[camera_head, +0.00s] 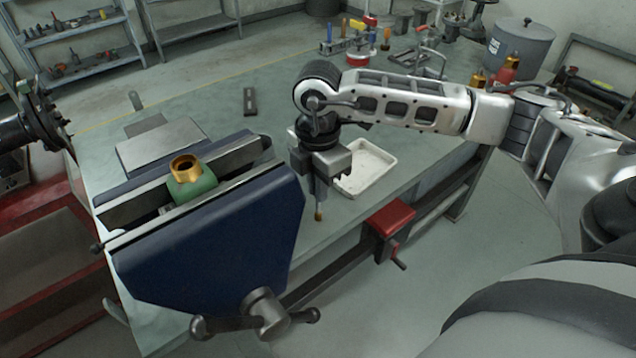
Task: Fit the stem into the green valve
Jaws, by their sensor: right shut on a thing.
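The green valve (191,188) with a brass collar (185,169) on top sits upright between the jaws of a large blue bench vise (215,240). The collar's opening faces up. My right gripper (321,178) points down, to the right of the vise and in front of the white tray. It is shut on the stem (319,208), a thin upright rod with a brass lower tip. The stem is apart from the valve, and its upper part is hidden by the gripper. My left gripper is not in view.
A white tray (392,166) lies on the workbench (215,102) behind my right gripper. A small red vise (390,216) is on the bench's front edge. Tools and bottles stand at the back. The vise handle (265,312) sticks out in front.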

